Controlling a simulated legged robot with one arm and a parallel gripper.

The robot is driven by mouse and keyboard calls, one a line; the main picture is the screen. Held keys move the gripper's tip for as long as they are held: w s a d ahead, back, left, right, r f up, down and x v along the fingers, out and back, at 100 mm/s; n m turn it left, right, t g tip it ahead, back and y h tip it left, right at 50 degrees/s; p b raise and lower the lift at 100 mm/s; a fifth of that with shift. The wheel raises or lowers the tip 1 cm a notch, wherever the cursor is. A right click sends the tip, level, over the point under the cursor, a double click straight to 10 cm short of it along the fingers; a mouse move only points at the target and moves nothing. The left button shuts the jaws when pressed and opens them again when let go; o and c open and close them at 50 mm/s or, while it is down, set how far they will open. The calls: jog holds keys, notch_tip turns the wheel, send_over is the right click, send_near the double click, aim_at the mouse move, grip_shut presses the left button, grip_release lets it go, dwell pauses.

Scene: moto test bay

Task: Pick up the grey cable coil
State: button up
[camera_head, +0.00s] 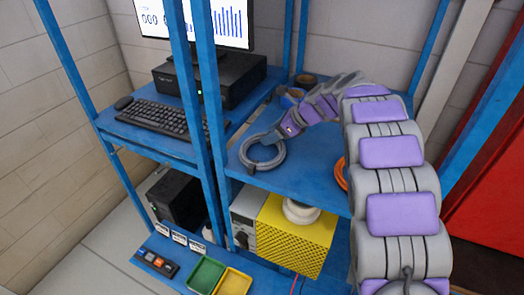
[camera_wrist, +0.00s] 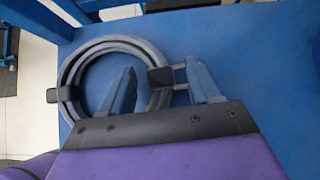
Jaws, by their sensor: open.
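The grey cable coil (camera_head: 266,167) lies flat on the blue shelf (camera_head: 300,184), near its left front corner. In the wrist view the coil (camera_wrist: 115,42) is a ring with black straps on its left and right sides. My gripper (camera_wrist: 160,67) is open. One finger shows over the ring's hole and the other outside its right side, with the right strap between them. I cannot tell how far down the fingers reach. In the head view my gripper (camera_head: 272,138) is at the coil's far side, and part of the ring is hidden behind it.
Blue rack posts (camera_head: 208,90) stand left of the coil. An orange cable (camera_head: 341,174) lies to the right, partly behind my arm. Tape rolls (camera_head: 292,97) sit at the back. A keyboard (camera_head: 160,118) is on the left shelf. The yellow box (camera_head: 290,240) is below.

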jog(key=shift+c, duration=0.3)
jog(key=shift+d, duration=0.1)
grip_shut()
